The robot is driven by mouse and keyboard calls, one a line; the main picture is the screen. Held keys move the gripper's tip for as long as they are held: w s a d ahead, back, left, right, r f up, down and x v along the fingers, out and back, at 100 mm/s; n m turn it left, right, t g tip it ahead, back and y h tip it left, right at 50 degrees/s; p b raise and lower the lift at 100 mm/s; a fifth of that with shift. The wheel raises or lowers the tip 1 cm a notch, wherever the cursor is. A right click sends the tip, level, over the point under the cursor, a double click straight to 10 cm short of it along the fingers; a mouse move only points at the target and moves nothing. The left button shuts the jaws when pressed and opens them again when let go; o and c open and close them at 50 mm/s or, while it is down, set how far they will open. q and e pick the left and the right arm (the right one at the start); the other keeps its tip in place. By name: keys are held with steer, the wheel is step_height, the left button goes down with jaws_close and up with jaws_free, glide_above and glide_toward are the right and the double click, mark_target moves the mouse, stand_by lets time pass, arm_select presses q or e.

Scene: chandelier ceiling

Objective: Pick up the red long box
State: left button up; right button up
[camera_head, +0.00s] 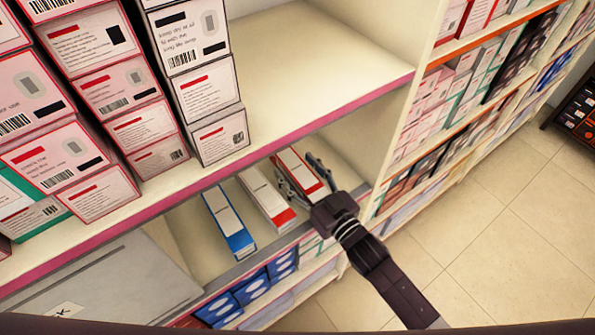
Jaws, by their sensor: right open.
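The red long box (305,177) lies on the lower shelf, with a white label along its top and red along its edges. It is the rightmost of three long boxes. My right gripper (295,163) comes in from the lower right and is open. Its fingers lie on either side of the red long box, over its near part. Whether they touch the box cannot be told. The gripper's body hides the near end of the box. My left gripper is not in view.
Left of the red box lie a white long box with a red end (264,198) and a blue-and-white long box (229,222). The upper shelf's pink edge (330,118) overhangs behind. A shelf divider (365,150) stands to the right. Blue packages (252,287) fill the shelf below.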

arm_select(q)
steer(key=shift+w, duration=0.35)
arm_select(e)
steer(key=shift+c, duration=0.3)
jaws_close()
steer(key=shift+w+r, duration=0.1)
